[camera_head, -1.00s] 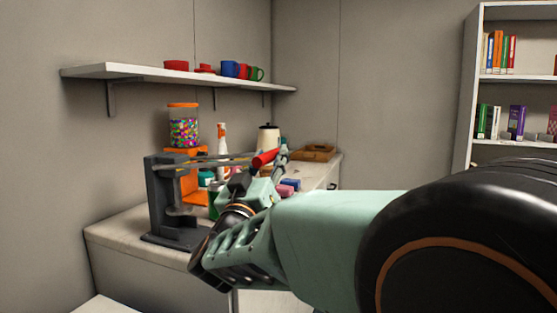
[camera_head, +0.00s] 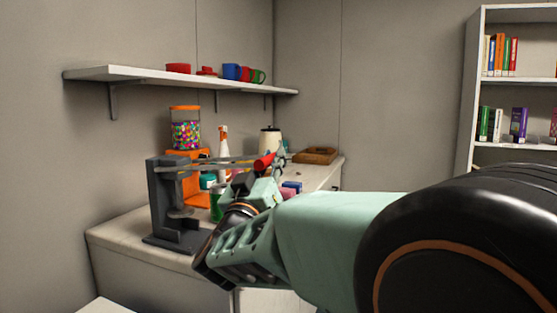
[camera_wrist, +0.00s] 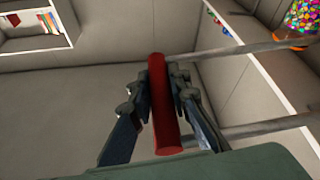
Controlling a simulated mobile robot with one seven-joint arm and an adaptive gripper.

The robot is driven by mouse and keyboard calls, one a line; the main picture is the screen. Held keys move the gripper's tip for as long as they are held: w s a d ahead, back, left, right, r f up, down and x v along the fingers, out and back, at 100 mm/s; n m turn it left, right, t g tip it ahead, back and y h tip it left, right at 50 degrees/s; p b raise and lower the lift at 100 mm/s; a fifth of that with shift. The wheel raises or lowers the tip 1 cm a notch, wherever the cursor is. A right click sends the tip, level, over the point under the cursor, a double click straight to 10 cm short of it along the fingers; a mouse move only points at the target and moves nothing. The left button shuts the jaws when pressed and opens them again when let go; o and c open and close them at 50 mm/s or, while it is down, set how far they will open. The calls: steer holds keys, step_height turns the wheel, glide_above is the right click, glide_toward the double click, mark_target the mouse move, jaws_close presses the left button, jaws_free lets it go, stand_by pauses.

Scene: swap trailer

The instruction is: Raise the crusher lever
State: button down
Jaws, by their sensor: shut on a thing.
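The crusher (camera_head: 166,205) is a dark grey upright stand with a flat base on the counter at the left. Its lever (camera_head: 215,164) is a pair of grey bars reaching right from the top of the stand, close to level, and ending in a red handle (camera_head: 263,162). My gripper (camera_head: 272,164) is at that handle, partly hidden by my own arm. In the wrist view, my gripper (camera_wrist: 158,88) has a dark finger on each side of the red handle (camera_wrist: 159,110) and is shut on it. The lever bars (camera_wrist: 240,48) run off to the right there.
The white counter (camera_head: 125,232) also holds an orange candy dispenser (camera_head: 185,130), a white kettle (camera_head: 269,138), a wooden tray (camera_head: 316,155) and a green can behind the lever. A wall shelf (camera_head: 135,76) with cups hangs above. A bookcase (camera_head: 474,90) stands at the right.

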steer(key=shift+r, duration=0.1)
steer(key=shift+r+p, duration=0.45)
steer(key=shift+p, duration=0.15)
steer(key=w+a+r+n+y+p, duration=0.1)
steer(key=a+r+n+y+p, duration=0.2)
steer(key=r+p, duration=0.55)
steer(key=w+a+r+n+y+p, duration=0.1)
steer(key=a+r+n+p, duration=0.2)
steer(key=r+n+p, duration=0.55)
steer(key=w+a+r+n+g+y+p, duration=0.1)
steer(key=w+a+r+p, duration=0.1)
steer(key=a+p, duration=0.4)
steer(key=w+a+r+g+p, duration=0.1)
steer(key=a+p, duration=0.5)
steer(key=p, duration=0.6)
steer(key=shift+w+a+r+n+y, duration=0.15)
steer(key=shift+w+r+n+y, duration=0.25)
steer(key=shift+w+r, duration=0.6)
steer(key=shift+s+r, duration=0.15)
steer(key=shift+s, duration=0.05)
